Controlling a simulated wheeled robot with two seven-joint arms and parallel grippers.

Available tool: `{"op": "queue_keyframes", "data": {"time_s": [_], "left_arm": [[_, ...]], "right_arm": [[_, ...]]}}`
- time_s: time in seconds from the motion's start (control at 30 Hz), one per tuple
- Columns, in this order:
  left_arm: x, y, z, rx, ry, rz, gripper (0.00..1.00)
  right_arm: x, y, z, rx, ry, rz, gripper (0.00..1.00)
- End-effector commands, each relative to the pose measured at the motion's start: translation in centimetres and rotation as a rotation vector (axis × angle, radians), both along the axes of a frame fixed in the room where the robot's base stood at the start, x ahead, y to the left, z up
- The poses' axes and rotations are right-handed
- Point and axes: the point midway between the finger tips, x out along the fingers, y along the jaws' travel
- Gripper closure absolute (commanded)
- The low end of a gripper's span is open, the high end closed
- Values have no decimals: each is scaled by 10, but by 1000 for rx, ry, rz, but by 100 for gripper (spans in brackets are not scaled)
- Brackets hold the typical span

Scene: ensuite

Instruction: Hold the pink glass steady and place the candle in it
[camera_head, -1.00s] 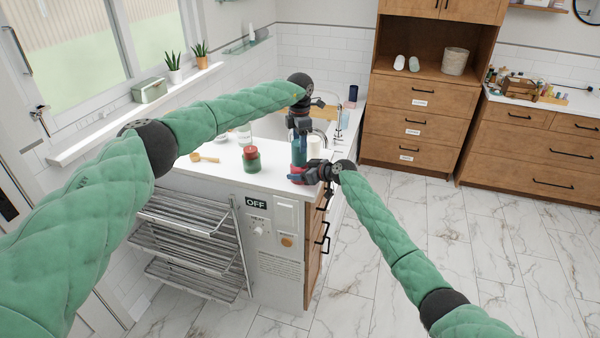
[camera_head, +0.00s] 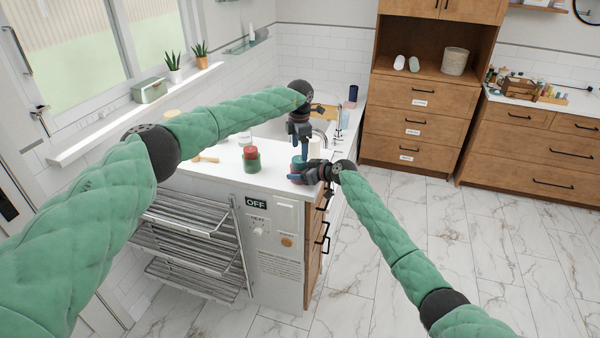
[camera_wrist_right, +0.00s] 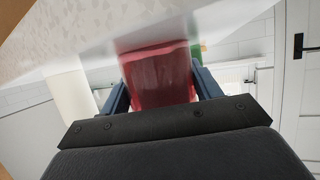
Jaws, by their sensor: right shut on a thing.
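The pink glass (camera_wrist_right: 158,78) looks red in the right wrist view, between the fingers of my right gripper (camera_wrist_right: 160,92). In the head view my right gripper (camera_head: 312,175) is at the counter's front right corner, shut on the glass, which is mostly hidden. A teal, candle-like thing (camera_head: 298,163) shows at the glass; how deep it sits in it I cannot tell. My left gripper (camera_head: 304,152) points down just above it. Whether its fingers grip the teal thing is too small to tell.
A green jar with a red top (camera_head: 250,160) stands on the white counter (camera_head: 222,173) to the left. A pale cylinder (camera_head: 315,148) stands just behind my right gripper. A sink (camera_head: 275,130) lies behind. Drawer handles stick out below the counter's right edge.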

Motion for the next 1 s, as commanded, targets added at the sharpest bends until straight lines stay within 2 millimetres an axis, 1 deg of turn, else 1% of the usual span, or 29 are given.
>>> {"op": "queue_keyframes", "data": {"time_s": [0.17, 0.27, 0.37, 0.6, 0.7, 0.83, 1.0], "left_arm": [[0, 0, 1, 0, 0, 0, 25], [0, 0, 9, -1, -1, 0, 25], [1, 0, 23, 0, -2, -1, 25], [1, 0, 69, -1, -1, -1, 25], [1, 0, 86, 0, -2, 0, 25], [1, 0, 104, 0, -1, 0, 25], [1, 0, 116, 0, 1, 0, 25]], "right_arm": [[0, 0, 0, 0, 0, 0, 62], [0, 0, 0, 0, 0, 0, 62], [0, 0, 0, 0, 0, 0, 62], [0, 0, 0, 0, 0, 0, 62], [0, 0, 0, 0, 0, 0, 62], [0, 0, 0, 0, 0, 0, 62], [0, 0, 0, 0, 0, 0, 62]]}}
